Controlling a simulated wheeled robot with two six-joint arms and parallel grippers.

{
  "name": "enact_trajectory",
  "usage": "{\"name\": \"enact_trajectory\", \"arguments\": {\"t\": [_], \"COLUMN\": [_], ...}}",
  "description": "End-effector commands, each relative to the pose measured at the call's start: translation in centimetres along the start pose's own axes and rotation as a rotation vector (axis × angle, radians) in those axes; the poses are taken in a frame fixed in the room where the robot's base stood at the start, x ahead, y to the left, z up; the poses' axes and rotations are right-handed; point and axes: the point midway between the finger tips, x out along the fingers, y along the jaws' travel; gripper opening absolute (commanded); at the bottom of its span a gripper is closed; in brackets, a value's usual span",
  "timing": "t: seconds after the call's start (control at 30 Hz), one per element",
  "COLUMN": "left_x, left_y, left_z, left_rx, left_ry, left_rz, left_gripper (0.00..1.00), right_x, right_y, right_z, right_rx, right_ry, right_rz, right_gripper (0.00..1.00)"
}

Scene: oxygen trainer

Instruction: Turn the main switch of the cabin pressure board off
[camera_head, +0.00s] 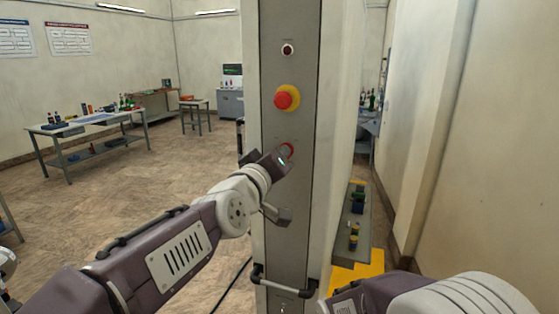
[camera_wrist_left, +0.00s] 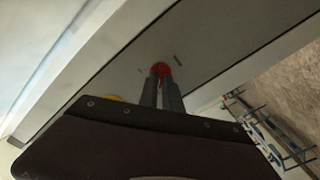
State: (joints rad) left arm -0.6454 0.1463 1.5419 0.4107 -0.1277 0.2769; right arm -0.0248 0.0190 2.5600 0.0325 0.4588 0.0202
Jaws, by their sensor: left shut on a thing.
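The main switch (camera_head: 287,150) is a red rotary knob on the grey panel (camera_head: 290,215) of a tall cabinet, below a red emergency button. My left gripper (camera_head: 284,157) is at the knob and covers part of it in the head view. In the left wrist view the two dark fingers (camera_wrist_left: 164,85) are shut on the red knob (camera_wrist_left: 160,69). The knob's exact angle cannot be told. My right arm shows at the bottom right of the head view, but its fingers are not visible.
A red emergency button on a yellow base (camera_head: 287,98) and a dark red lamp (camera_head: 287,49) sit above the switch. A workbench (camera_head: 85,124) stands far left. A wall is close on the right.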

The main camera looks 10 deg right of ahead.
Motion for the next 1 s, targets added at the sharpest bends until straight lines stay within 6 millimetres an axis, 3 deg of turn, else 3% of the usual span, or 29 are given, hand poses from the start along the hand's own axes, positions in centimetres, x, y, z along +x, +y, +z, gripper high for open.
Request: {"name": "enact_trajectory", "arguments": {"t": [0.3, 0.83, 0.9, 1.0], "left_x": [0.0, 0.0, 0.0, 0.0], "left_y": [-0.01, 0.02, 0.02, 0.0], "left_z": [-0.03, -0.07, -0.07, -0.05], "left_rx": [-0.101, -0.117, -0.117, -0.117], "left_ry": [0.001, 0.002, 0.002, 0.001], "left_rz": [0.001, 0.001, 0.001, 0.0], "left_gripper": [0.0, 0.0, 0.28, 0.31], "right_x": [0.45, 0.47, 0.47, 0.48], "right_y": [0.01, 0.01, 0.01, 0.01], "right_z": [0.05, 0.05, 0.05, 0.05], "right_rx": [0.0, 0.0, 0.0, 0.0], "right_ry": [0.0, 0.0, 0.0, 0.0], "right_rz": [0.0, 0.0, 0.0, 0.0], "right_gripper": [0.4, 0.4, 0.4, 0.4]}}
